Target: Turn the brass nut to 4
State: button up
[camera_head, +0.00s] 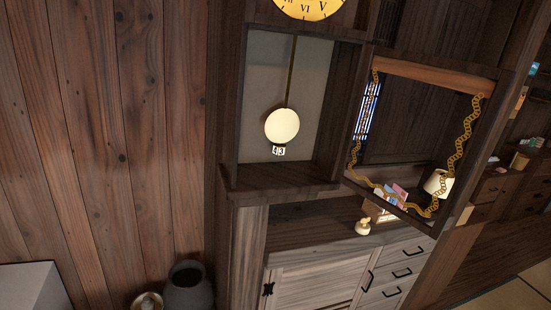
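A tall wooden clock stands in the middle of the camera view, tilted in the picture. Its yellow dial (308,9) is cut off by the top edge. A pendulum rod (291,68) hangs inside the open case, with a round pale bob (282,126) at its end. A small white number tag (278,151) sits just under the bob; it seems to show a 3, with another mark beside it too small to read. I cannot make out the brass nut as a separate part. My gripper is not in view.
A framed door (477,128) with gold zigzag trim stands right of the case. A pale cabinet (310,281) with black handles and a small figurine (363,227) are below. A dark vase (189,290) and grey box (32,287) stand lower left, by the plank wall (110,130).

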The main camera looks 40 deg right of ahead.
aim_at(278, 149)
jog(key=z, duration=0.1)
jog(key=i, duration=1)
jog(key=u, duration=0.1)
